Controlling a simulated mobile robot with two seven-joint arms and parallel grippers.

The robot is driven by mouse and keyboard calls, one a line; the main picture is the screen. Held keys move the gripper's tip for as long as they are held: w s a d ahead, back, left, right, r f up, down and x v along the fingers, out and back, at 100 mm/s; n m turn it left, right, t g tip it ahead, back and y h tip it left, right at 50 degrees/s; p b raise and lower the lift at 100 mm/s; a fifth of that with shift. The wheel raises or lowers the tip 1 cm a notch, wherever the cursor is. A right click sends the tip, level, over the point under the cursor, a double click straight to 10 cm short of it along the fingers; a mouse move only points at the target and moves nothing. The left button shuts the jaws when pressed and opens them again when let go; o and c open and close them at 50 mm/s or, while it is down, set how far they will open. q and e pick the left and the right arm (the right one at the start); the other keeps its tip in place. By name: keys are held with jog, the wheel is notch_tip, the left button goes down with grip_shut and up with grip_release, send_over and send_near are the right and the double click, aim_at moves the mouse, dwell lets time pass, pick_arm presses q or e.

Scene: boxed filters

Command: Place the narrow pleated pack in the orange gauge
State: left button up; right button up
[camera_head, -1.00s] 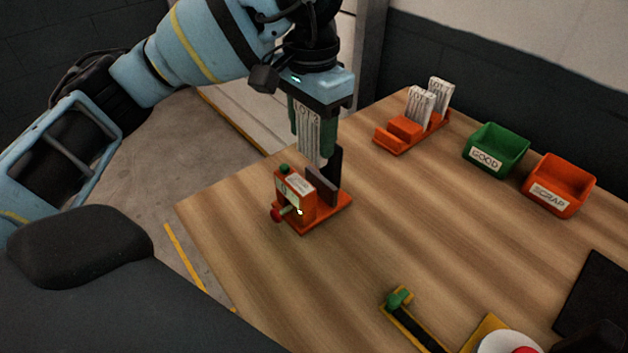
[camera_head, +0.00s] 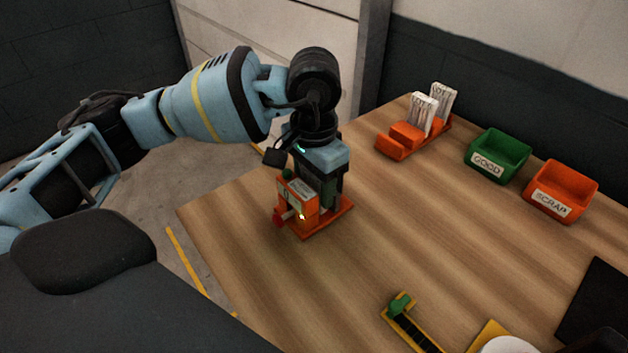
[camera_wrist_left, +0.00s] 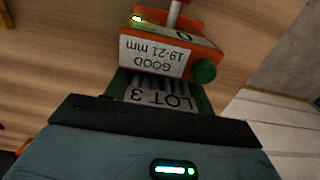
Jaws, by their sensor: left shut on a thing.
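The orange gauge (camera_head: 340,213) stands on the wooden table, with a green knob on top and a red knob at its front. In the left wrist view the gauge (camera_wrist_left: 168,46) shows a label reading "GOOD 19-21 mm". My left gripper (camera_head: 322,190) points down at the gauge, just behind its display block. It is shut on the narrow pleated pack, whose "LOT 3" end (camera_wrist_left: 160,92) shows between the green fingers in the left wrist view. The pack's lower end is hidden, so I cannot tell whether it touches the gauge's base. My right gripper is not in view.
An orange rack (camera_head: 398,149) holding white packs stands at the back. A green GOOD bin (camera_head: 497,155) and an orange SCRAP bin (camera_head: 560,190) stand to its right. A yellow-and-black fixture (camera_head: 413,328) with a green part lies near the front. The middle of the table is clear.

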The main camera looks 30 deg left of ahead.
pick_arm(q)
jog(key=shift+f, duration=0.2)
jog(key=o, duration=1)
jog(key=shift+r, duration=0.1)
notch_tip(320, 180, up, 12)
jog(key=shift+r, duration=0.1)
